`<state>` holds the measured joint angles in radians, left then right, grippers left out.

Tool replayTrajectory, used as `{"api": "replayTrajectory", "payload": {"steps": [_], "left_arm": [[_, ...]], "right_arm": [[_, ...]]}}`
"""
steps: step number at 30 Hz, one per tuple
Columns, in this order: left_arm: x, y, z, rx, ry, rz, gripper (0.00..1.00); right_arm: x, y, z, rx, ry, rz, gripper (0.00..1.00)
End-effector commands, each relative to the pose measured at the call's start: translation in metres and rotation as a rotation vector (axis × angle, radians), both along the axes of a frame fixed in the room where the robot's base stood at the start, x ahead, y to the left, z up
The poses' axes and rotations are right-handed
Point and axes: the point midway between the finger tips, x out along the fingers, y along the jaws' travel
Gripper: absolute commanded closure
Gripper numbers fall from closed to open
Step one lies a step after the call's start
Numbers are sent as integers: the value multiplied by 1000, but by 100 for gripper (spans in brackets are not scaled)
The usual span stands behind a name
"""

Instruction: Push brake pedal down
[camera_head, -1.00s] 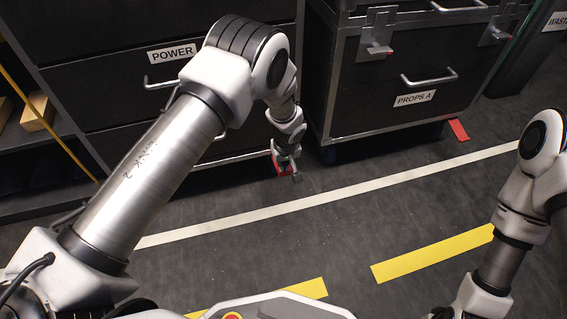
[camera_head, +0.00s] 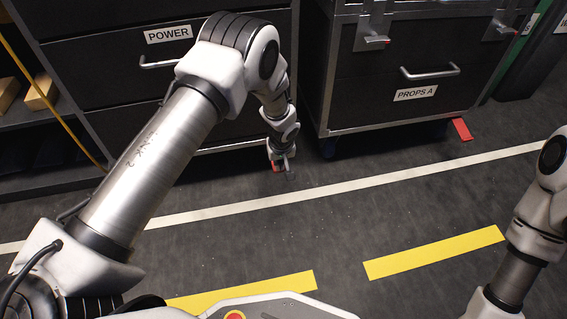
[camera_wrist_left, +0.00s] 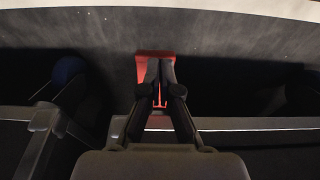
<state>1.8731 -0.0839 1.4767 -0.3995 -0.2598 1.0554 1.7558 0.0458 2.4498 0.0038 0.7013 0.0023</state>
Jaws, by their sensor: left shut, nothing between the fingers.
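A red brake pedal (camera_head: 276,168) sticks out at floor level from under the dark case on the left, mostly covered by my left gripper in the head view. In the left wrist view the red pedal (camera_wrist_left: 142,68) lies behind the fingertips, with red also showing between the fingers. My left gripper (camera_head: 284,172) is shut and empty, pointing down over the pedal. Its fingertips (camera_wrist_left: 160,62) overlap the pedal; I cannot tell whether they touch it or how far it is pressed. My right arm shows at the right edge, but its gripper is out of view.
A second red pedal (camera_head: 461,129) sticks out under the case labelled PROPS A (camera_head: 360,105). The case labelled POWER (camera_head: 110,80) stands behind my left arm. A yellow cable (camera_head: 45,90) hangs at the left. The floor in front, with white and yellow lines, is clear.

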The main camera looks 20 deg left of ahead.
Motion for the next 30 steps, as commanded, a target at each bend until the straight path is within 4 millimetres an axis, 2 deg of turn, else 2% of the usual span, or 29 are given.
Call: {"api": "replayTrajectory", "payload": {"steps": [3, 12, 30], "left_arm": [[1, 0, -10, 0, 0, 0, 100], [1, 0, -21, 0, -1, 1, 100], [1, 0, -18, 0, -2, 0, 100]], "right_arm": [[0, 0, -7, 0, -1, -1, 60], [1, 0, -13, 0, -2, -3, 60], [1, 0, -13, 0, -2, -3, 60]]}}
